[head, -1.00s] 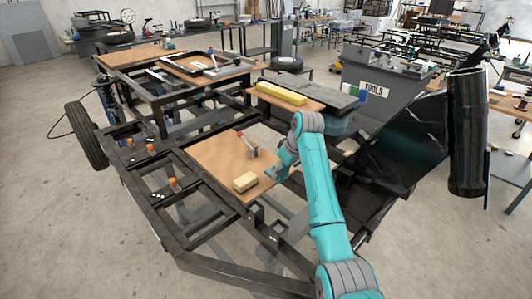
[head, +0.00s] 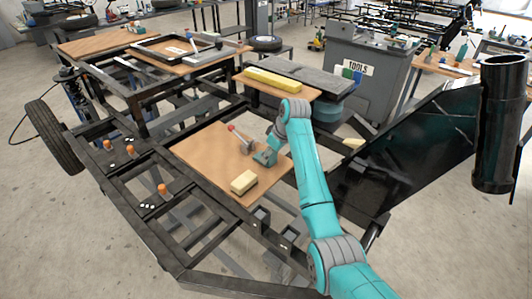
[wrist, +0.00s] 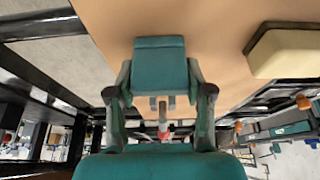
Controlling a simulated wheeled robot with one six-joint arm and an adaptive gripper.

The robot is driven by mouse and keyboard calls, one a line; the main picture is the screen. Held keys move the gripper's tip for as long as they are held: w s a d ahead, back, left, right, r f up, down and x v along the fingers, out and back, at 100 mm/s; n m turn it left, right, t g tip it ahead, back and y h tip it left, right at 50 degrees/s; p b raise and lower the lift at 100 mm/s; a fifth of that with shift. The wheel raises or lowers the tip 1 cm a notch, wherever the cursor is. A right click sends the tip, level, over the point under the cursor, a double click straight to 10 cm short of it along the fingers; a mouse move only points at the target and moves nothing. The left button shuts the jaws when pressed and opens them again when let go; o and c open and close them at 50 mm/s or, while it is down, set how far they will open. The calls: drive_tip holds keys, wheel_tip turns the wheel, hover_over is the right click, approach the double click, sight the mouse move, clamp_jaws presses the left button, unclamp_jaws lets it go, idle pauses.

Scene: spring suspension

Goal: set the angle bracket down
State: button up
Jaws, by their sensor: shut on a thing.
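The angle bracket appears as a teal piece (head: 265,158) over the right part of a brown board in the head view. In the wrist view it is a flat teal plate (wrist: 160,62) with a darker lower edge, between the fingers. My gripper (head: 272,146) is shut on it, with a finger at either side in the wrist view (wrist: 160,88). The brown board (head: 205,155) lies on the black frame. I cannot tell whether the bracket touches the board. The bracket's far side is hidden.
A cream block (head: 243,182) lies near the board's front edge. The board's left part is clear. A yellow block (head: 272,80) lies on another board behind.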

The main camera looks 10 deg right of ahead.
drive_tip(key=o, duration=1.3)
drive_tip(key=v, duration=1.2)
drive_tip(key=shift+s, duration=0.1)
